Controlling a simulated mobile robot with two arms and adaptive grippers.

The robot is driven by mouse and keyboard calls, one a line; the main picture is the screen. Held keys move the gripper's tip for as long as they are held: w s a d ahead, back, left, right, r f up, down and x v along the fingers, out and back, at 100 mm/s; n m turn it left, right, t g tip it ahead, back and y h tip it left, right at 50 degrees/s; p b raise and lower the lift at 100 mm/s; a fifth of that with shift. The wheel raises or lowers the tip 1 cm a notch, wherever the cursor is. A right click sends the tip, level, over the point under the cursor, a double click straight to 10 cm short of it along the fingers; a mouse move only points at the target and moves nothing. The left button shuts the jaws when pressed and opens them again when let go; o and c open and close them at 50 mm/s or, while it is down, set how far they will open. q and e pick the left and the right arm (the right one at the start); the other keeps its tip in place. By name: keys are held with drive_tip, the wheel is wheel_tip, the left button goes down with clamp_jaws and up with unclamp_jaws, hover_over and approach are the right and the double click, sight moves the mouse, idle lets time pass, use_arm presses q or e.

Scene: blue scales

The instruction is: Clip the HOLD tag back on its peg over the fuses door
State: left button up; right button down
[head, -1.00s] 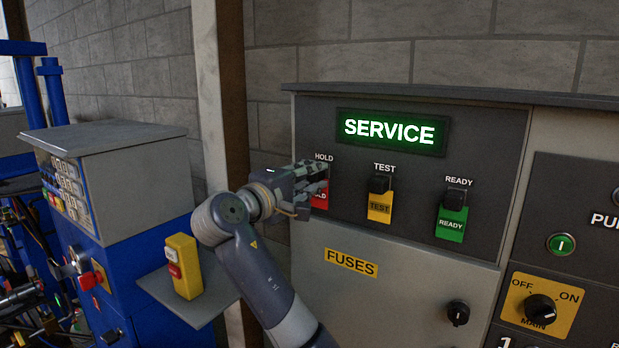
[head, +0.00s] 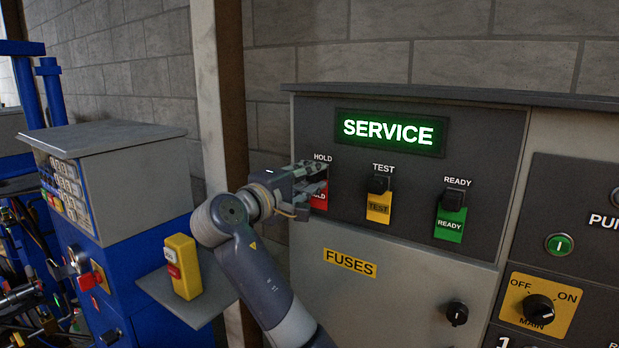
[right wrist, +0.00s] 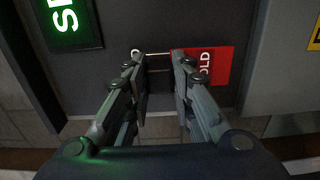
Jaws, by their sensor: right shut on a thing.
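The red HOLD tag (head: 319,197) is at the HOLD position on the dark panel, above the grey fuses door (head: 385,290). My right gripper (head: 314,180) is at its upper part and is shut on it. In the right wrist view the red tag (right wrist: 218,66) shows beside and beyond the right finger of my gripper (right wrist: 159,75). The fingers stand some way apart there, with the tag's top and its peg between or behind them, partly hidden. I cannot tell how the tag sits on the peg. My left gripper is not in view.
A yellow TEST tag (head: 379,208) and a green READY tag (head: 449,224) hang to the right. A lit SERVICE sign (head: 389,132) is above. A yellow button box (head: 182,267) stands on a grey shelf (head: 212,303) at the left. A black door knob (head: 457,313) sticks out.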

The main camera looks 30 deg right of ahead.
idle(1.0)
drive_tip(key=shift+w+d+p, duration=0.2)
drive_tip(key=shift+d+p, duration=0.1)
drive_tip(key=shift+d, duration=0.2)
idle(0.3)
drive_tip(key=c, duration=1.3)
unclamp_jaws()
drive_tip(key=shift+a, duration=0.15)
drive_tip(key=v, duration=1.1)
drive_tip(key=shift+s+a, duration=0.15)
drive_tip(key=shift+a, duration=0.25)
